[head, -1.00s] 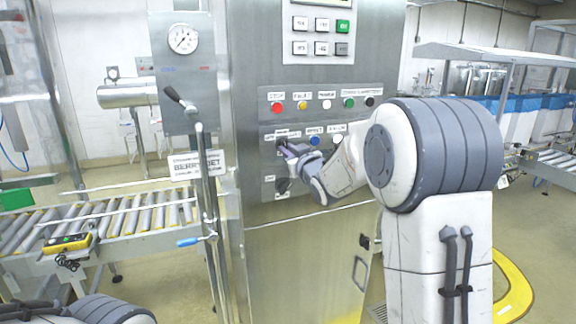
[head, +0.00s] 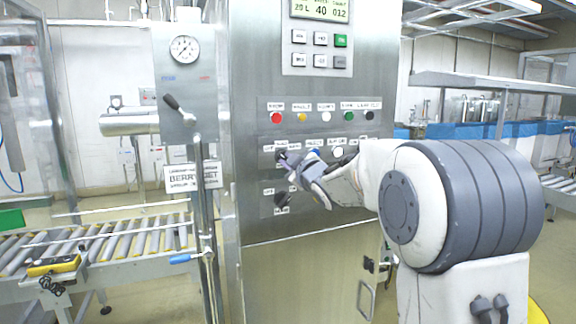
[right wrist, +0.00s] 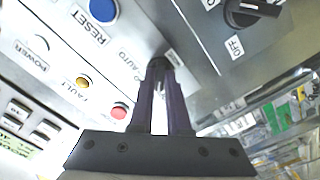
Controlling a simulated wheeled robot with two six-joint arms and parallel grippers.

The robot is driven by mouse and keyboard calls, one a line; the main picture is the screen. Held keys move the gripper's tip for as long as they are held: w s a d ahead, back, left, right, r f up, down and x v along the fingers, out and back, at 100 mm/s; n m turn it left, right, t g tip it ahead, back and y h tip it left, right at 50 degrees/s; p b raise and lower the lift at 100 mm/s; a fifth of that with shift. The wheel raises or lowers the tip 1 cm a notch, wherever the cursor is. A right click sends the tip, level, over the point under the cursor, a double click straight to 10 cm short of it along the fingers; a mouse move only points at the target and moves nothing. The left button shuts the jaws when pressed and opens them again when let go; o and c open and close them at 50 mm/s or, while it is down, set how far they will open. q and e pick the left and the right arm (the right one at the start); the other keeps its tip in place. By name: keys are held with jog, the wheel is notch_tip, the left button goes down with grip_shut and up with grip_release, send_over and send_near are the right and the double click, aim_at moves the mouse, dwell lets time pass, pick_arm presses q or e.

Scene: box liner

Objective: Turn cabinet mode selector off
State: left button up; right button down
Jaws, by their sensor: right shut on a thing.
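The cabinet's mode selector (head: 281,154) is the upper black knob on the steel panel, with small labels around it, in the head view. My right gripper (head: 287,159) reaches it from the right and mostly covers it. In the right wrist view, the two purple fingers (right wrist: 160,68) are shut on the knob, close by an AUTO label. Which label the knob points at is hidden. A second black selector (head: 281,200) sits below it and also shows in the right wrist view (right wrist: 250,12), beside an OFF label. My left gripper is out of view.
Blue reset button (head: 314,153) and white button (head: 338,152) sit right of the selector; red (head: 276,118), yellow and other lamps sit above. A pressure gauge (head: 185,49), a lever (head: 180,103) and a roller conveyor (head: 110,240) are on the left.

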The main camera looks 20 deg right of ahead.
dwell(0.3)
jog(key=c, duration=0.9)
grip_release()
jog(key=shift+s, duration=0.1)
jog(key=s+b, duration=0.1)
jog(key=s, duration=0.9)
jog(key=shift+s+d, duration=0.1)
jog(key=shift+d, duration=0.05)
